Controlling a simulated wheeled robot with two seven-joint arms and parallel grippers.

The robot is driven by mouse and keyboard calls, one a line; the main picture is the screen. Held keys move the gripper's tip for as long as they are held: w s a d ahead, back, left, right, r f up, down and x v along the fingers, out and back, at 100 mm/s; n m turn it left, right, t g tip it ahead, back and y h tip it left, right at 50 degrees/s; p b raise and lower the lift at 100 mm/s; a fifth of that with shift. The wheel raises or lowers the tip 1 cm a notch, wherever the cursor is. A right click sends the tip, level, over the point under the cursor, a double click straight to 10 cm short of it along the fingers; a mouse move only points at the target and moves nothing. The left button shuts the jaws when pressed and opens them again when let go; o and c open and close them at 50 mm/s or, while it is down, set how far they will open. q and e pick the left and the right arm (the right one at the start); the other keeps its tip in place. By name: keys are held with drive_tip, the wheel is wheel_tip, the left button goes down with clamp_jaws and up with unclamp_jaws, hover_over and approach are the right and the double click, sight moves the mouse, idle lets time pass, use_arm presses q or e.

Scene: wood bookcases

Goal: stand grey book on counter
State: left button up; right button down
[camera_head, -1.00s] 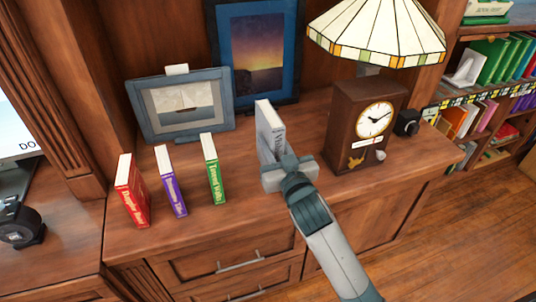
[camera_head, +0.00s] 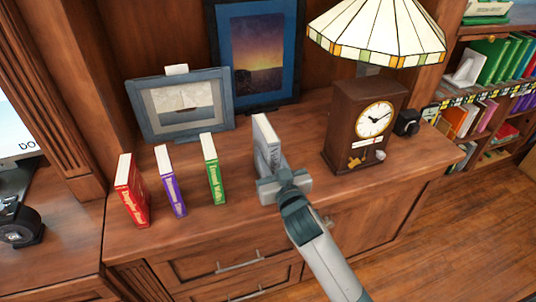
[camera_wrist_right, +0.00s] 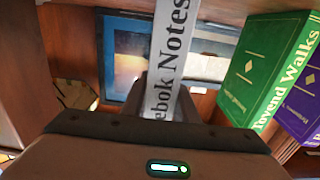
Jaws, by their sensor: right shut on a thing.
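The grey book (camera_head: 266,145) is upright over the wooden counter (camera_head: 310,180), between the green book and the clock. My right gripper (camera_head: 272,180) is shut on the lower part of its spine. In the right wrist view the pale spine of the grey book (camera_wrist_right: 177,50) rises between the fingers (camera_wrist_right: 172,98), with part of its title showing. The book's bottom edge is hidden behind the gripper, so I cannot tell whether it touches the counter. My left gripper is not in view.
A green book (camera_head: 213,168), a purple book (camera_head: 170,181) and a red book (camera_head: 131,190) stand in a row to the left. A wooden clock (camera_head: 345,125) stands to the right under a lamp (camera_head: 375,35). Two framed pictures, one small (camera_head: 150,128) and one tall (camera_head: 222,60), stand behind.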

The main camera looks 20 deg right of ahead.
idle(0.3)
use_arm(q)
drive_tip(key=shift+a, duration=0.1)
use_arm(e)
drive_tip(key=c, duration=1.4)
unclamp_jaws()
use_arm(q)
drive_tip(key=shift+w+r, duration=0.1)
use_arm(e)
drive_tip(key=shift+r, duration=0.1)
drive_tip(key=shift+s, duration=0.25)
drive_tip(key=s+b, duration=0.1)
drive_tip(key=s, duration=0.9)
drive_tip(key=shift+d, duration=0.15)
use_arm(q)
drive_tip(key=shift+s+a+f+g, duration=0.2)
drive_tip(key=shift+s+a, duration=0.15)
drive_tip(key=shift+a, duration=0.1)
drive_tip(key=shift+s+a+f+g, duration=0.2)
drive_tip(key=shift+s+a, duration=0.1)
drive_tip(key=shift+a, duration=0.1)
use_arm(e)
drive_tip(key=shift+s, duration=0.75)
